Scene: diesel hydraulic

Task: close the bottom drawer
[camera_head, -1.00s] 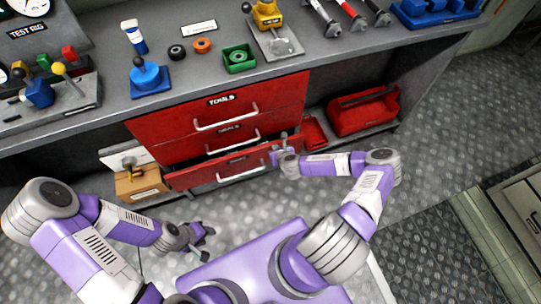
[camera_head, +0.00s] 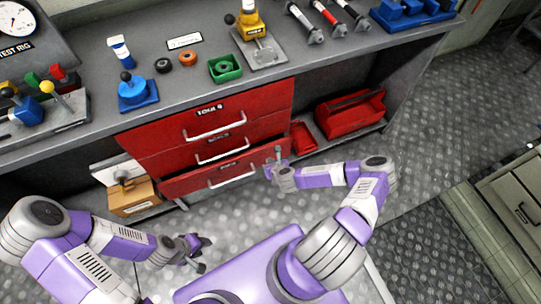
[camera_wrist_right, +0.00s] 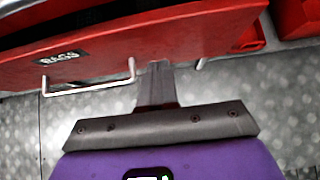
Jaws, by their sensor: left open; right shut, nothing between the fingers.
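The red bottom drawer (camera_head: 195,182), labelled RAGS in the right wrist view (camera_wrist_right: 110,55), stands slightly out from the cabinet, with a narrow dark gap above its front. Its pale bar handle (camera_head: 232,178) also shows in the right wrist view (camera_wrist_right: 90,88). My right gripper (camera_head: 277,156) is shut and empty at the drawer front's right end. In the wrist view its fingertips (camera_wrist_right: 155,66) are at the drawer front, just right of the handle; I cannot tell whether they touch. My left gripper (camera_head: 203,254) is open and empty, low over the floor.
The top drawer (camera_head: 155,138) and middle drawer (camera_head: 165,162) appear shut. A cardboard box (camera_head: 133,197) stands left of the drawers. A red toolbox (camera_head: 350,115) and a smaller red item (camera_head: 303,138) sit on the right shelf. The floor in front is clear.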

